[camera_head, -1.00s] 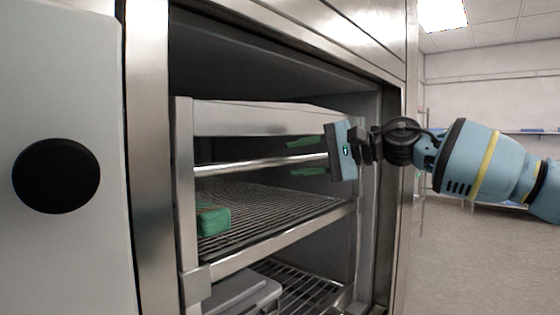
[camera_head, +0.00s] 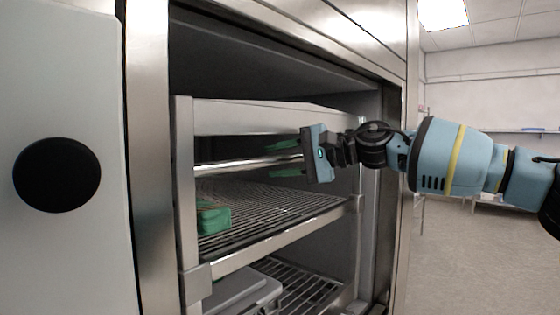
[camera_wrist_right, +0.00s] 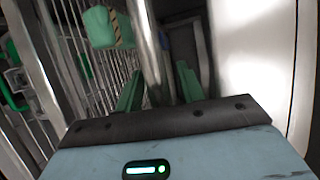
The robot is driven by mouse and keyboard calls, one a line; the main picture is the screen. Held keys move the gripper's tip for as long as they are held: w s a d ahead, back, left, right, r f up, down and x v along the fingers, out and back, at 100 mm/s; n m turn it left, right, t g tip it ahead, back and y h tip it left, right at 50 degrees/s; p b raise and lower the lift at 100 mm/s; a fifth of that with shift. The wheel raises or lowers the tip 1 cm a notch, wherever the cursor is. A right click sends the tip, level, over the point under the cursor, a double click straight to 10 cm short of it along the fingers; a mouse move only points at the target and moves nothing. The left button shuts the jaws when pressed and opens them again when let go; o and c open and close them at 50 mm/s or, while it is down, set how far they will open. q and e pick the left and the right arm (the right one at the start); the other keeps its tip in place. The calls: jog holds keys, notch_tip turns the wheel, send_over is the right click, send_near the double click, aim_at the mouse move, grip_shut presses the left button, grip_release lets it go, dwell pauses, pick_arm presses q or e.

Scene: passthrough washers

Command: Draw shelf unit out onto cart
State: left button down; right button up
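The metal shelf unit (camera_head: 257,119) stands inside the open steel washer chamber (camera_head: 148,160), with wire shelves between its posts. My right gripper (camera_head: 286,158) reaches in from the right at the unit's upper part. Its two green fingers point left, apart, one above the other. A horizontal metal bar (camera_head: 245,165) of the unit runs between them in the head view. The right wrist view also shows a metal bar (camera_wrist_right: 146,45) between the spread fingers; I cannot tell whether they touch it. My left gripper and the cart are not in view.
A green item (camera_head: 213,217) lies on the middle shelf and a grey case (camera_head: 243,292) on the lower one. A pale panel with a black disc (camera_head: 57,175) stands close on the left. Open floor (camera_head: 470,260) lies to the right.

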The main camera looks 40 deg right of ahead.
grip_shut()
dwell(1.2)
